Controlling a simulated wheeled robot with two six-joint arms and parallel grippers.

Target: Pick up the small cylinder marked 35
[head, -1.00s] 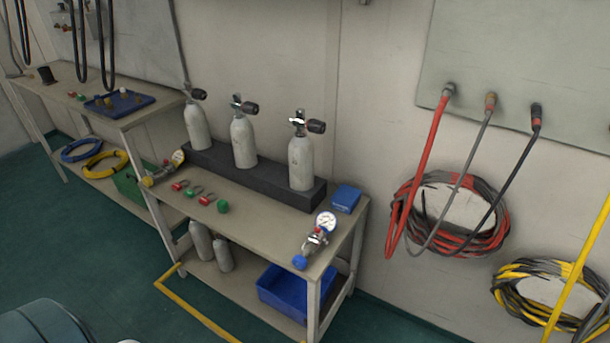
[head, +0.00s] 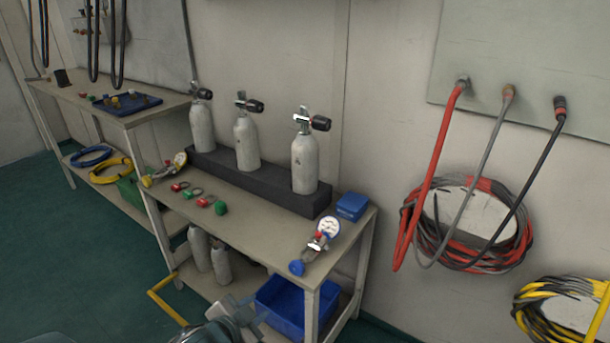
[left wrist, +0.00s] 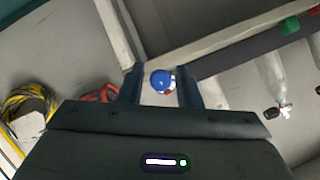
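Three small grey-white cylinders with black-knobbed valves stand upright in a dark rack (head: 262,188) on the bench: a left one (head: 202,128), a middle one (head: 246,145) and a right one (head: 304,165). Their markings are too small to read, so I cannot tell which is 35. My left gripper (head: 238,312) is low at the bottom of the head view, in front of the bench and well apart from the cylinders. In the left wrist view its fingers (left wrist: 162,88) are spread and empty. A cylinder (left wrist: 272,78) shows at the right there. My right gripper is out of view.
A gauge with a blue knob (head: 297,268) lies at the bench's front right corner, near a blue box (head: 352,206). Red and green fittings (head: 204,201) lie in front of the rack. Two more cylinders (head: 220,262) and a blue bin (head: 282,308) are on the lower shelf.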

